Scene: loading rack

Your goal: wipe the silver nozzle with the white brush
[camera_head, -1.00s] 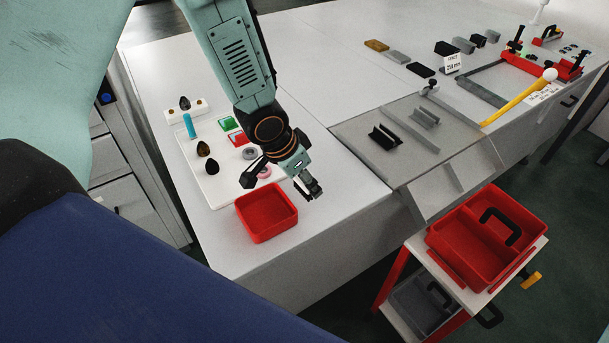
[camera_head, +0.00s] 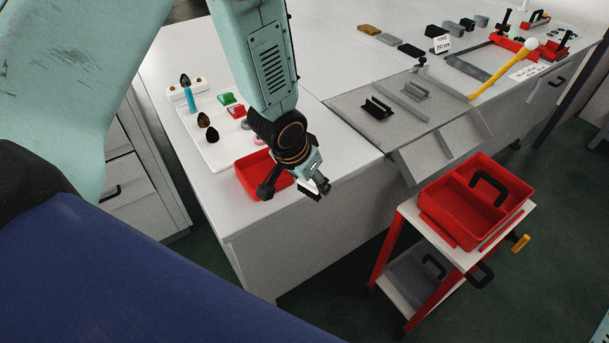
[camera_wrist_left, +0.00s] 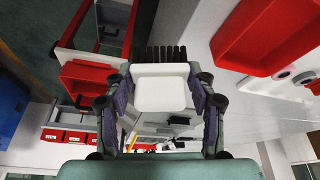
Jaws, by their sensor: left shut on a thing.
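The white brush (camera_wrist_left: 160,88), a white block with a row of black bristles, is held between the two fingers of my left gripper (camera_wrist_left: 161,102) in the left wrist view. In the head view my left gripper (camera_head: 318,183) hangs just right of the red bin, around the table's front edge, with the brush (camera_head: 309,187) small at its tip. The bristles touch nothing that I can see. I cannot pick out the silver nozzle for certain; a grey ring-like piece (camera_head: 246,125) lies on the white board, partly hidden by my arm. My right gripper is not in view.
The red bin (camera_head: 245,182) stands on the table beside my left wrist. The white board (camera_head: 208,150) behind it carries dark cones and small red and green boxes. A cart with a red tray (camera_head: 455,205) stands right. A grey fixture plate (camera_head: 350,112) lies farther back.

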